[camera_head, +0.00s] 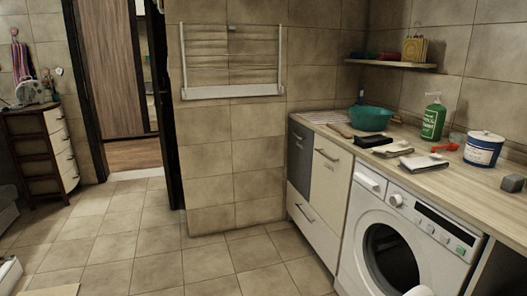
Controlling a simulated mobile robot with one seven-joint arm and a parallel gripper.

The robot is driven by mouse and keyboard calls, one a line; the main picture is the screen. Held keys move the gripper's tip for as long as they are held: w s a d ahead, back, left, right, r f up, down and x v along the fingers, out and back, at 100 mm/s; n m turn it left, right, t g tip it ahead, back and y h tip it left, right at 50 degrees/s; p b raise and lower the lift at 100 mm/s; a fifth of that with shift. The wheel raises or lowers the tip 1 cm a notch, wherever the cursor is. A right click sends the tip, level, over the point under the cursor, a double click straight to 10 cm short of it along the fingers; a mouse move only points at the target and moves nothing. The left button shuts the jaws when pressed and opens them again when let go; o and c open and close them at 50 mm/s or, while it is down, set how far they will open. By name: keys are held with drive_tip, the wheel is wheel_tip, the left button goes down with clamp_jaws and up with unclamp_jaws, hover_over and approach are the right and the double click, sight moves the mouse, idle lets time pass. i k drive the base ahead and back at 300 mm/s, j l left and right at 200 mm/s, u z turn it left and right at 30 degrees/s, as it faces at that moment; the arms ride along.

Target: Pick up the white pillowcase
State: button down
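I cannot pick out the white pillowcase for certain. Two small folded pale cloths lie on the wooden counter at the right: one pale cloth (393,149) behind, and another pale cloth (424,162) nearer, left of a red scoop. Either could be the pillowcase, but they are too small to tell. My gripper is not in view. A small white rounded shape shows at the bottom edge below the washing machine, and I cannot tell what it is.
The counter (480,180) also bears a teal basin (370,118), a green bottle (433,118), a red scoop (445,147), a white-and-blue tub (483,150) and a dark block (512,183). Below it stands a washing machine (400,235). The tiled floor (150,245) is mostly clear.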

sight(414, 166)
drive_tip(key=z, duration=0.9)
drive_tip(key=k+l, duration=0.05)
drive_tip(key=l, duration=0.05)
